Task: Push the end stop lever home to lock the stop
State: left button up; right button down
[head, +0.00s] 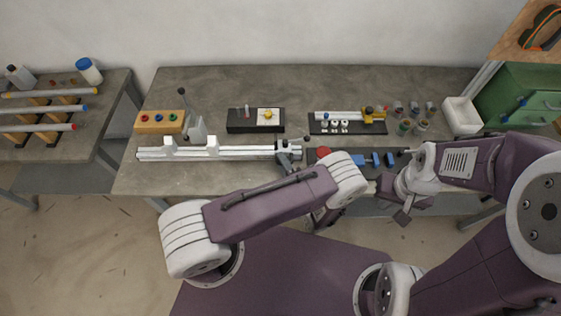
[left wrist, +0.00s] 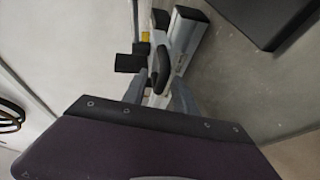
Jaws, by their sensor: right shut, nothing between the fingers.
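The end stop (head: 288,152) sits at the right end of the silver rail (head: 240,152) in the head view. A dark knob (head: 306,139), apparently its lever, stands up beside it. In the left wrist view a black rounded knob (left wrist: 161,65) shows beside the rail end (left wrist: 187,30). My left gripper's grey fingers (left wrist: 168,95) are just before this knob; whether they touch or grip it is unclear. My right gripper (head: 403,216) is shut and empty at the table's front edge, right of the rail.
A dark tray with blue parts and a red piece (head: 323,152) lies right of the end stop. Behind the rail are a wooden block (head: 161,122), a black tray (head: 240,127) and another tray (head: 318,129). A lever clamp (head: 196,128) stands at the rail's left.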

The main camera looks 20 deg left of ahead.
pick_arm(q)
jog(key=shift+w, duration=0.1)
grip_shut()
jog(key=shift+a+f, duration=0.1)
jog(key=shift+f, duration=0.1)
dwell(1.0)
